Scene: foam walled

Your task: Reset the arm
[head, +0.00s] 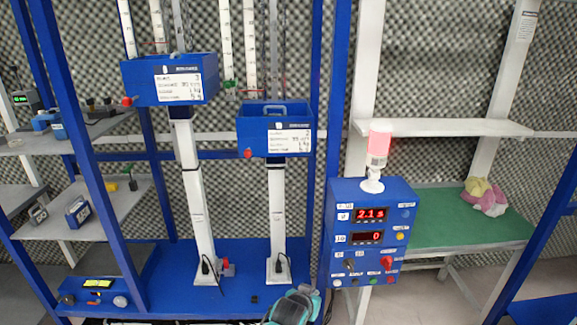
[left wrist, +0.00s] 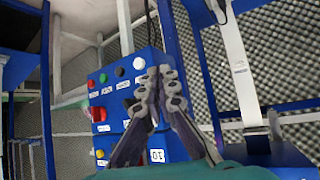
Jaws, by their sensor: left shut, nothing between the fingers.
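My left gripper (head: 292,306) shows at the bottom edge of the head view, a teal and dark grey shape partly cut off by the frame. In the left wrist view its two fingers (left wrist: 160,85) meet at the tips, shut with nothing between them. Behind the fingers in that view is the blue control box (left wrist: 120,80), with red, green, black and white buttons. In the head view the control box (head: 370,232) stands right of and above the gripper, with red displays reading 2.1 s and 0. My right gripper is in neither view.
A blue frame holds two white columns (head: 197,190) with blue boxes (head: 169,92) on them. A red lamp (head: 378,150) tops the control box. A green-topped table (head: 440,225) with a pink and yellow cloth (head: 484,197) is at right. Shelves (head: 90,212) stand at left.

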